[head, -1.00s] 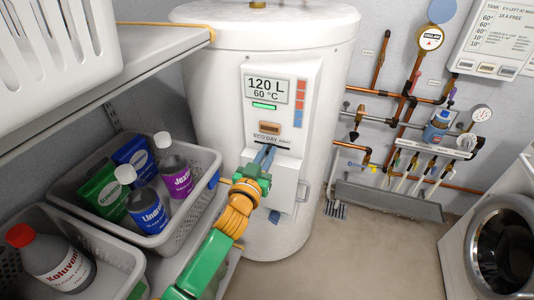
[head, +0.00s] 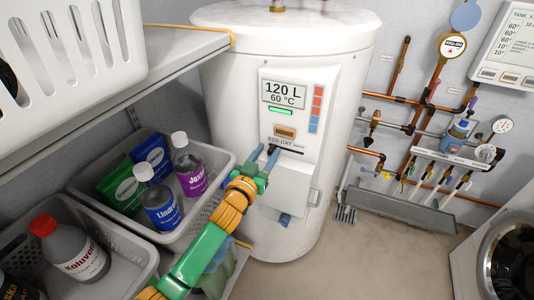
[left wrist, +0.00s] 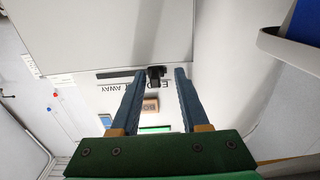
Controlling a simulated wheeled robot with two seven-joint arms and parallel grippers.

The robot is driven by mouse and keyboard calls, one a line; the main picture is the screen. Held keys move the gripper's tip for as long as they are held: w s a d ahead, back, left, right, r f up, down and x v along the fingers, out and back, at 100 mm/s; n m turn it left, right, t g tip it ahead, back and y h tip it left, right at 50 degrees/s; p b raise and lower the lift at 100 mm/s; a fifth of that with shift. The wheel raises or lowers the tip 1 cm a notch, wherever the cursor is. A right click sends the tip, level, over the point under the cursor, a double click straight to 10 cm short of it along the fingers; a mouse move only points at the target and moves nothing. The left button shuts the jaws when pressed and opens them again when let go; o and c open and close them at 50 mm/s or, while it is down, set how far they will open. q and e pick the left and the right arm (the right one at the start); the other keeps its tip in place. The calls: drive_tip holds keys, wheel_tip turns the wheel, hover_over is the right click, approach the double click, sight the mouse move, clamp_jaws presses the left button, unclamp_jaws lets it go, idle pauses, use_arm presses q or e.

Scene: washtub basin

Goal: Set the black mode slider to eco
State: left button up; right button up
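The white water heater (head: 225,100) has a control panel (head: 265,115) with a display reading 120 L and 60 °C. Below it is a dark slot (head: 291,150) under the labels ECO, DAY and AWAY. In the left wrist view, which is upside down, the black slider knob (left wrist: 156,75) stands at the right end of the visible slot (left wrist: 118,74), partly over lettering. AWAY reads at the far left. My left gripper (head: 264,154) is open at the panel. In the left wrist view its fingers (left wrist: 157,90) flank the knob, with gaps visible. My right gripper is not in view.
A shelf with grey baskets (head: 216,197) of bottles stands left of the heater, under my left arm. A white basket (head: 75,45) sits on the upper shelf. Pipes and a gauge (head: 452,45) are on the right wall, a washing machine (head: 470,262) below. The middle floor is clear.

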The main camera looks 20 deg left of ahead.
use_arm(q)
drive_tip(key=s, duration=0.7)
drive_tip(key=shift+a, duration=0.15)
